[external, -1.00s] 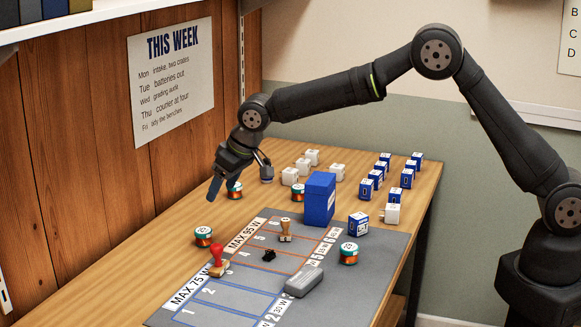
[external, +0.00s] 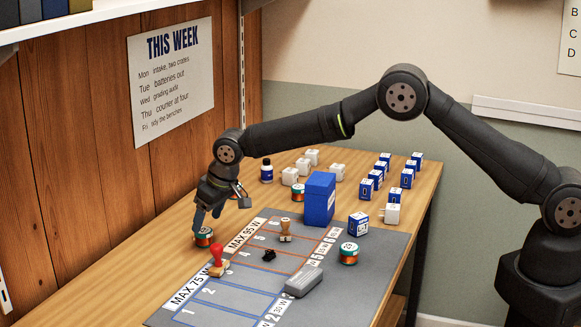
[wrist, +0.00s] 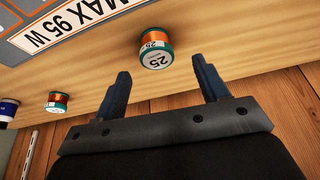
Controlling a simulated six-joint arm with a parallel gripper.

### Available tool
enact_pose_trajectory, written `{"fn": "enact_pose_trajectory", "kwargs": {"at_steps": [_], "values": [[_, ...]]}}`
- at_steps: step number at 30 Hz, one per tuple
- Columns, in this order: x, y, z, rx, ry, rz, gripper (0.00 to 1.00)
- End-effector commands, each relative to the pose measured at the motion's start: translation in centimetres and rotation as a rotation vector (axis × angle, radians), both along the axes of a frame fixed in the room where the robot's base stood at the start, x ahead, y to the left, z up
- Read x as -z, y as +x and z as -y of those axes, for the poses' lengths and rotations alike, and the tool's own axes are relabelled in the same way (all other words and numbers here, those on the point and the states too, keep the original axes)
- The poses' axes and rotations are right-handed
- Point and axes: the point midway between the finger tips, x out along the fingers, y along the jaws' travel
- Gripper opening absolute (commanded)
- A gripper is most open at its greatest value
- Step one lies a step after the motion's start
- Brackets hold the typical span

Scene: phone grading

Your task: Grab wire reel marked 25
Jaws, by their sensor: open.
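A wire reel with a green rim and copper-orange winding (external: 204,238) stands near the wooden wall, left of the grey mat. In the wrist view its label reads 25 (wrist: 155,50). My gripper (external: 207,220) is open and empty, just above this reel in the external view. In the wrist view my gripper (wrist: 162,70) has its fingers apart, with the reel beyond and roughly between the fingertips, a little left of the centre of the gap. I see no contact. Other similar reels stand by the mat's right (external: 348,253) and near the white boxes (external: 298,191).
A red-handled stamp (external: 218,259) stands close to the right of the reel. Another reel (wrist: 57,102) lies left in the wrist view. The wooden wall (external: 95,215) is close.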

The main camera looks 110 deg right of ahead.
Motion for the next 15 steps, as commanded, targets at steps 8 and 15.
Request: {"fn": "enact_pose_trajectory", "kwargs": {"at_steps": [8,15], "values": [[2.6,0.3,0.9,0.001,0.001,0.000,0.67],[4.8,0.8,1.7,0.001,-0.002,0.002,0.67]]}}
